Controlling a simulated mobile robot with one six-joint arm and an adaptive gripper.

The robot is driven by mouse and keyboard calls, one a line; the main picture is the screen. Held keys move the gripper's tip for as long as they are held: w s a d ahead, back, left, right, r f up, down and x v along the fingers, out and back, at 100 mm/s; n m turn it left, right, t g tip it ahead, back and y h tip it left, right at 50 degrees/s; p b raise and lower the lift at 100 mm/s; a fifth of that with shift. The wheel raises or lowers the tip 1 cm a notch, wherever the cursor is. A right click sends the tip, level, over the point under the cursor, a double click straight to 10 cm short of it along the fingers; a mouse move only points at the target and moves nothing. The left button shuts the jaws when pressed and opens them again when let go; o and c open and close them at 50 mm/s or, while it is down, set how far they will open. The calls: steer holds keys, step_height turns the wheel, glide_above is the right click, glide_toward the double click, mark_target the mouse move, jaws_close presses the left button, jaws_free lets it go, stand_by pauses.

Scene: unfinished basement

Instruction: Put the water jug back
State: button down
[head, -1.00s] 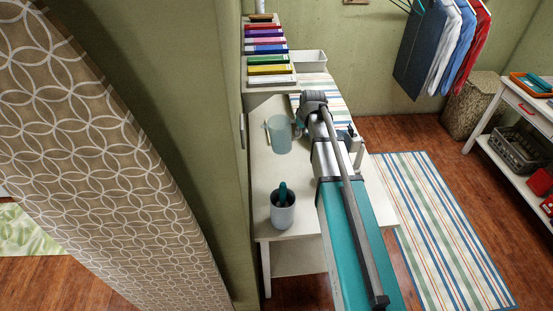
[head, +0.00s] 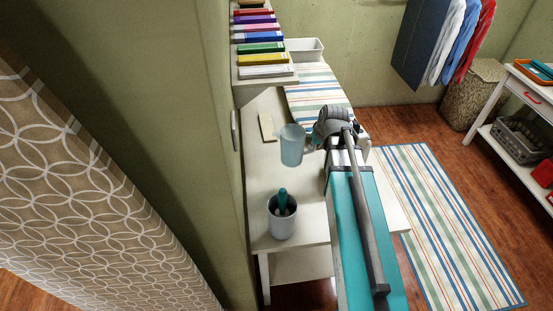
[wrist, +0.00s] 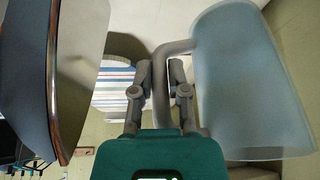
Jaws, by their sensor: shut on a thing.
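The water jug (head: 292,150) is translucent pale blue. In the head view it is over the white table (head: 262,180), roughly upright; I cannot tell whether its base touches the table. My gripper (head: 318,143) is to the right of the jug, partly hidden by my arm. In the wrist view the jug (wrist: 250,85) fills the right side, and my gripper (wrist: 160,82) is shut on its grey-looking handle between the two fingers.
A grey cup (head: 282,223) with a teal tool stands near the table's front. A small cream board (head: 267,127) lies behind the jug. A shelf with colored books (head: 262,58) and a white bin (head: 304,50) are beyond.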

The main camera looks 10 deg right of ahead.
steer(key=shift+w+a, duration=0.15)
steer(key=shift+a, duration=0.15)
steer(key=shift+w+a+f+b, duration=0.15)
steer(key=shift+w+f+b, duration=0.15)
steer(key=shift+w, duration=0.15)
steer(key=w+a+f+b, duration=0.2)
steer(key=w+f+b, duration=0.6)
steer(key=w, duration=0.3)
steer(key=shift+w+a+f, duration=0.25)
steer(key=shift+w, duration=0.15)
steer(key=shift+b, duration=0.3)
steer(key=shift+s+b+x, duration=0.15)
steer(key=shift+b+x, duration=0.85)
steer(key=shift+s+b+x, duration=0.2)
steer(key=shift+b+x, duration=0.75)
steer(key=shift+x, duration=0.05)
steer(key=shift+d+f, duration=0.1)
steer(key=shift+f, duration=0.05)
